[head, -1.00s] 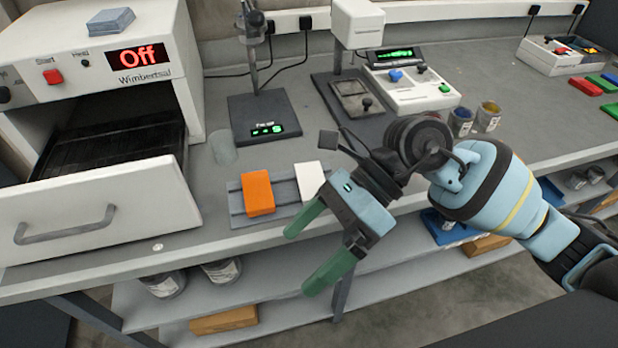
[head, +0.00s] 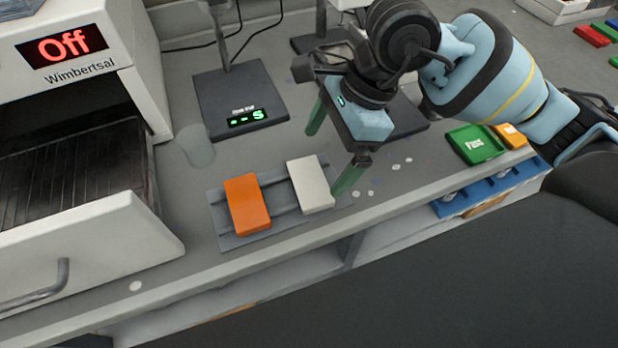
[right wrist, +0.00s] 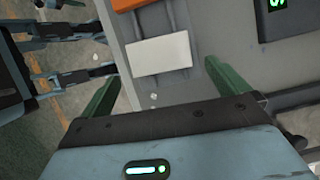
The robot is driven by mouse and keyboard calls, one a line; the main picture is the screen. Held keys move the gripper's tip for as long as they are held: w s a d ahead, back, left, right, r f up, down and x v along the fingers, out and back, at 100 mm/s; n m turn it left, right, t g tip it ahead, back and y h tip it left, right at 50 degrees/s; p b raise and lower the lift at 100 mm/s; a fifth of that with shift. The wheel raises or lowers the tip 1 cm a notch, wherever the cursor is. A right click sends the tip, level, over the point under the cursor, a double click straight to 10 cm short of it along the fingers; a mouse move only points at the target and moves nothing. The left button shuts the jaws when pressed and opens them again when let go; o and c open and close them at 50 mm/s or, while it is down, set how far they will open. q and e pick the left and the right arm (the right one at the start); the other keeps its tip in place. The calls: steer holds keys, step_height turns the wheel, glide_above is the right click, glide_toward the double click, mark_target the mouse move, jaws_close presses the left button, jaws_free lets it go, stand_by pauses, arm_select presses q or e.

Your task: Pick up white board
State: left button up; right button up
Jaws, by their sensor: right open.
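The white board (head: 311,184) is a small rectangular block lying on the right part of a grey ribbed rack on the bench. In the right wrist view the white board (right wrist: 159,54) lies ahead of and between the green fingers. My right gripper (head: 333,150) is open and empty, just above and beside the board, one finger near its right end. The right gripper's fingers (right wrist: 158,85) also show in the wrist view, spread apart. An orange board (head: 247,204) lies on the rack left of the white one. My left gripper does not show in the head view.
The grey rack (head: 228,243) is near the bench's front edge. An oven (head: 75,105) reading "Off" with an open drawer stands at left. A black stand base with a green display (head: 240,100) is behind the rack. A green tray (head: 474,145) lies at right.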

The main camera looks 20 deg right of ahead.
mark_target(311, 180)
steer(key=shift+a+f, duration=0.2)
steer(key=shift+f, duration=0.35)
steer(key=x, duration=0.4)
steer(key=shift+s, duration=0.1)
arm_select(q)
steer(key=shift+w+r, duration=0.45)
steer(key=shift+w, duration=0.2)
arm_select(e)
steer(key=shift+f, duration=0.2)
steer(key=c, duration=0.7)
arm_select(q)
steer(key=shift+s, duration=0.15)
arm_select(e)
steer(key=shift+r, duration=0.1)
